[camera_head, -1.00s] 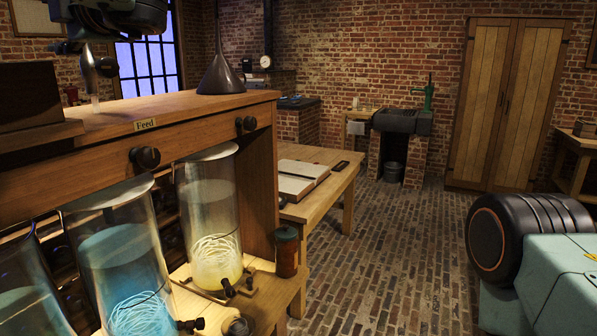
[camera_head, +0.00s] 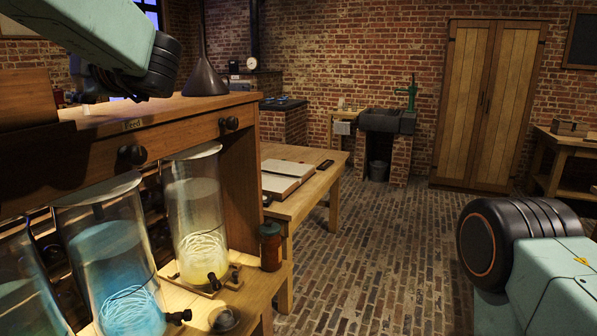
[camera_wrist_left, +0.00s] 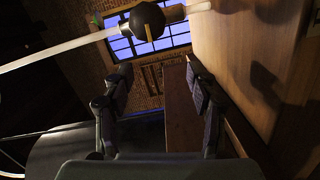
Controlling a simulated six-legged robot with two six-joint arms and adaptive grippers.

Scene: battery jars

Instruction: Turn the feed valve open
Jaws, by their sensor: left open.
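In the left wrist view, a dark round knob (camera_wrist_left: 148,21) with a yellow mark sits between pale tube lengths, probably the feed valve. My left gripper (camera_wrist_left: 158,70) is open, with one finger on each side of the picture. The knob is beyond the fingertips and apart from them; nothing shows between them. In the head view, my left wrist hangs over the wooden shelf (camera_head: 185,108) at upper left, and its fingers are mostly hidden. My right gripper is out of view.
Dark round knobs (camera_head: 132,155) (camera_head: 230,123) stick out of the shelf front. Below stand glass jars, one blue (camera_head: 112,255) and one yellowish (camera_head: 197,215). A dark funnel (camera_head: 204,79) stands on the shelf top. A table with an open book (camera_head: 285,178) is behind. The brick floor is clear.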

